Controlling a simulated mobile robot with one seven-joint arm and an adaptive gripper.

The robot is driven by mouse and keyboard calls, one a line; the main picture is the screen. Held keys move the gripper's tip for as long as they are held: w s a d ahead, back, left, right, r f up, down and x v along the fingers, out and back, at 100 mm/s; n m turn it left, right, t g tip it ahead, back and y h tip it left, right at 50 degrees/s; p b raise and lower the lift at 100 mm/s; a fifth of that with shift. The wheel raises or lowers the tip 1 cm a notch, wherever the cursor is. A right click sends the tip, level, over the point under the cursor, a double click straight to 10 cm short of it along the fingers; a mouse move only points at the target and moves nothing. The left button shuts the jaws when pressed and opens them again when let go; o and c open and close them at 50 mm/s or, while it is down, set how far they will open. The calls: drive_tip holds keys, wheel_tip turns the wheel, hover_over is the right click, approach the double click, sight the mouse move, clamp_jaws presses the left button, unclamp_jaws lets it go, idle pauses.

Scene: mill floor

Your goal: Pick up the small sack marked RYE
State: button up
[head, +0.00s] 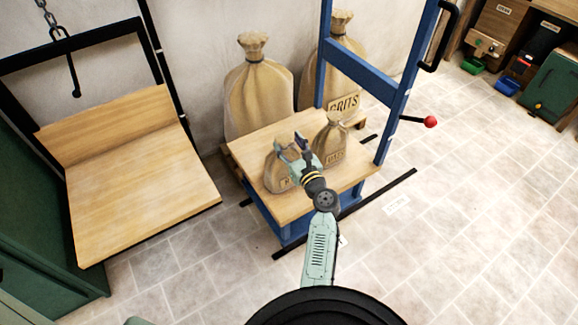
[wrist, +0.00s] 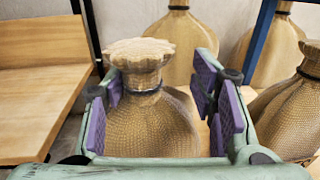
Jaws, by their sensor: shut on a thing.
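A small tan sack (head: 276,178) stands at the left on the wooden top of a blue-framed stand (head: 253,163). Its label is mostly hidden by my gripper; the first letter looks like R. I cannot tell any gap between the sack and the wooden top. A second small sack (head: 331,143) stands just right of it, its label too small to read; it shows at the right edge of the wrist view (wrist: 288,112).
Large sacks stand behind, one plain (head: 257,95) and one marked GRITS (head: 345,75). A blue post frame (head: 392,115) with a red-knobbed lever (head: 430,122) rises at the right. The tiled floor (head: 470,220) at right is clear.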

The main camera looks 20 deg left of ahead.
drive_tip(key=shift+a, duration=0.1)
clamp_jaws()
drive_tip(key=shift+r, duration=0.2)
drive_tip(key=shift+r, duration=0.1)
